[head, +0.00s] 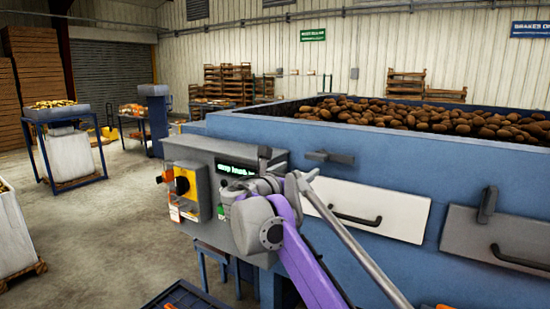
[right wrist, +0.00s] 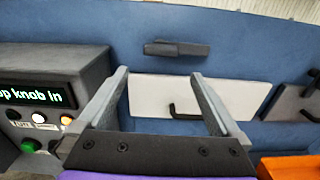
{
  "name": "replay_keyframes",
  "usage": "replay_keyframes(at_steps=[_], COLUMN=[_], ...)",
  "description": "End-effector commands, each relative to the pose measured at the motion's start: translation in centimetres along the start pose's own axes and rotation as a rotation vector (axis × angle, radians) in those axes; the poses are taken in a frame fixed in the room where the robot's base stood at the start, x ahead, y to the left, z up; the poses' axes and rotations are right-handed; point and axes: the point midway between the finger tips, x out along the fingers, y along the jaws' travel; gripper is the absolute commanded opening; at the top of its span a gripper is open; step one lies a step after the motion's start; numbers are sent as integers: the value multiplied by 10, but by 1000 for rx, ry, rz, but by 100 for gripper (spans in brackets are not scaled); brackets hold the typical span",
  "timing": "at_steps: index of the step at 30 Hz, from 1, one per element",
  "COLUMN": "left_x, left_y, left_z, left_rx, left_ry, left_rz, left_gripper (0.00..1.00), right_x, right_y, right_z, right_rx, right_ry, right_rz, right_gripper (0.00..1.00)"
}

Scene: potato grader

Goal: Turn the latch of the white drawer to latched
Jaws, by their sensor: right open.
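The white drawer (head: 372,211) is set shut in the blue machine front, with a dark handle. Its latch (head: 330,157) is a dark grey bar lying nearly level just above the drawer's upper edge. In the right wrist view the latch (right wrist: 176,48) shows above the white drawer (right wrist: 240,98), beyond my fingertips. My right gripper (head: 287,166) is open and empty, in front of the machine and left of the latch in the head view. In the right wrist view its open fingers (right wrist: 159,75) frame part of the white drawer, apart from the latch. My left gripper is out of view.
A grey drawer (head: 503,242) with an upright latch (head: 488,204) sits to the right. A control box (head: 205,190) with a lit display, yellow switch and buttons stands close at left. Potatoes (head: 440,115) fill the bin above. Open floor lies at left.

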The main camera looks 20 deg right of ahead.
Motion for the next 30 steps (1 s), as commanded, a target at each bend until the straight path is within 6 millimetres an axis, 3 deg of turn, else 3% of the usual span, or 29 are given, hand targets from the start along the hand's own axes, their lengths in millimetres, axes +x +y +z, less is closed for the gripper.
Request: replay_keyframes(at_steps=[5, 18, 24, 30], left_x=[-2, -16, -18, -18], left_y=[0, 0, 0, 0], left_z=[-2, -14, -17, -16], left_rx=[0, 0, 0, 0], left_ry=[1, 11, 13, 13], left_rz=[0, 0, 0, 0], left_gripper=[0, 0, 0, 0], right_x=[15, 92, 106, 108], right_y=[2, 1, 1, 1], right_z=[4, 5, 4, 3], right_rx=[-16, -13, -12, -12], right_ry=[-12, -10, -9, -9], right_rz=[-1, -1, 1, 2], right_gripper=[100, 100, 100, 100])
